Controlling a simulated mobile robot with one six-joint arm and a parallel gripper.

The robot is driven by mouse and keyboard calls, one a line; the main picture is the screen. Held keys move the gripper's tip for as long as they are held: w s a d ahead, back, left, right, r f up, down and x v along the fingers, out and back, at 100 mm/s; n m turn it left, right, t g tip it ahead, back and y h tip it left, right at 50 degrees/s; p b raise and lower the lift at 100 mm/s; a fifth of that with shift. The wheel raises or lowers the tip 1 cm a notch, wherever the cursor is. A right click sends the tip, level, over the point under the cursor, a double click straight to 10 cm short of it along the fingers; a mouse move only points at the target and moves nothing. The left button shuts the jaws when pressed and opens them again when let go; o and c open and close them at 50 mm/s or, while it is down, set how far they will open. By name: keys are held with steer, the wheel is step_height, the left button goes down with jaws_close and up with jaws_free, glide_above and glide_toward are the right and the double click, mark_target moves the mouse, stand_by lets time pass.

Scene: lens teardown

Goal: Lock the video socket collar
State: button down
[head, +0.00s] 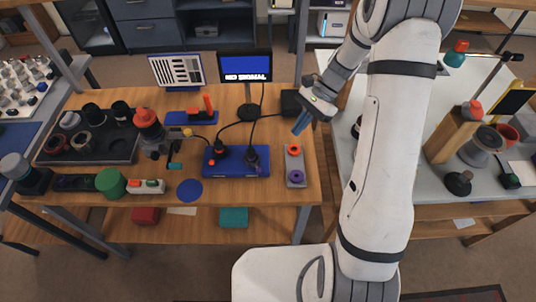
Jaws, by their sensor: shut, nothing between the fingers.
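A blue box (236,168) lies near the front of the wooden table. On its top are a dark connector with orange parts (219,147) at left and a dark connector with a purplish base (251,155) at right. Black cables run up from them. I cannot tell which one is the video socket, or how its collar is turned. My gripper (298,130) has blue fingers, shut and empty. It hangs above the table's right part, to the right of and behind the blue box, apart from it.
A grey plate (295,165) with an orange and a purple ring stands right of the box. A monitor (245,67) with a blue screen stands behind. A dark tray (88,150) with lens parts and an orange-topped piece (148,121) are at left. A blue disc (189,190) lies in front.

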mark_target(253, 163)
steer(key=shift+w+f, duration=0.1)
steer(key=shift+f, duration=0.05)
steer(key=p+x, duration=0.1)
steer(key=x, duration=0.9)
steer(key=shift+a+p, duration=0.15)
steer(key=shift+p, duration=0.15)
steer(key=shift+s+a+f+p, duration=0.25)
steer(key=shift+s+a, duration=0.25)
steer(key=shift+a, duration=0.3)
steer(key=shift+s+a+f+p, duration=0.1)
steer(key=shift+s+a+p, duration=0.15)
steer(key=shift+s+a, duration=0.45)
steer(key=shift+w+a, duration=0.1)
steer(key=shift+w, duration=0.1)
